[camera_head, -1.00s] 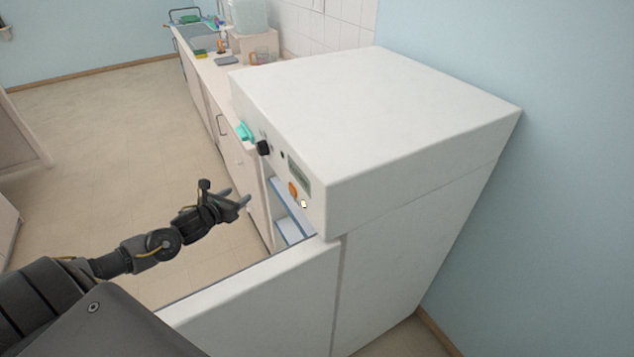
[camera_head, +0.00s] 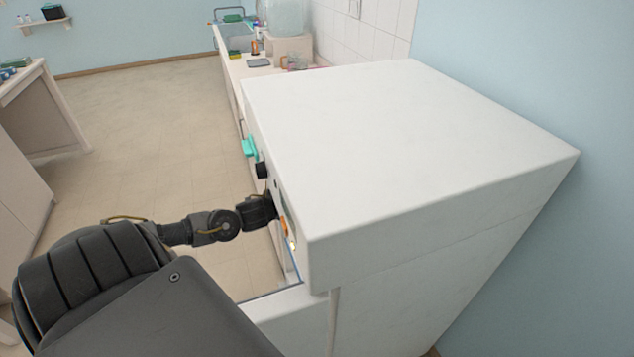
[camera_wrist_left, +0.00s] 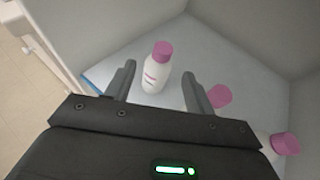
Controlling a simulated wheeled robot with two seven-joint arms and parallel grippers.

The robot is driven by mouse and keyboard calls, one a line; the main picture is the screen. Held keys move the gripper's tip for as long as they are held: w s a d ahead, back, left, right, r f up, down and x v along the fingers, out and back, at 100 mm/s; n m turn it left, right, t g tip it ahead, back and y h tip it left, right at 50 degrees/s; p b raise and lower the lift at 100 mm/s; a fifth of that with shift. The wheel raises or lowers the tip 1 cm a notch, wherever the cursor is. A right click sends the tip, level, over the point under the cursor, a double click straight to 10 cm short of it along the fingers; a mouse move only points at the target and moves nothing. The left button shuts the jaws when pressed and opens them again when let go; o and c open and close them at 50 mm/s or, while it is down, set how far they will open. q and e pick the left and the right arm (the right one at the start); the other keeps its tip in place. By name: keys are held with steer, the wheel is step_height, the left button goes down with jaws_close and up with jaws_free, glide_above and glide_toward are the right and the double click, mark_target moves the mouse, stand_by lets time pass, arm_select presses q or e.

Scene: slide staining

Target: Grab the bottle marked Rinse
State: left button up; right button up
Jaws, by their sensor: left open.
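A white bottle (camera_wrist_left: 156,72) with a pink cap stands upright inside the white cabinet in the left wrist view. Its label carries small pink print that I cannot read. My left gripper (camera_wrist_left: 159,70) is open, with one finger on each side of this bottle in the picture; I cannot tell how deep it sits between them. A second pink-capped bottle (camera_wrist_left: 285,144) is at the lower right, partly cut off by the gripper body. Another pink cap (camera_wrist_left: 219,95) shows just right of the right finger. In the head view the cabinet hides my left gripper's fingers and the bottles.

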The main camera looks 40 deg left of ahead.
arm_select(q)
steer(key=shift+p+x, duration=0.9)
steer(key=shift+x, duration=4.5)
steer(key=shift+w+d+r, duration=0.1)
steer(key=shift+d+r, duration=0.05)
arm_select(e)
steer(key=shift+w+r, duration=0.2)
steer(key=shift+r, duration=0.3)
steer(key=shift+w+r, duration=0.2)
steer(key=shift+r, duration=0.3)
arm_select(q)
steer(key=c, duration=1.1)
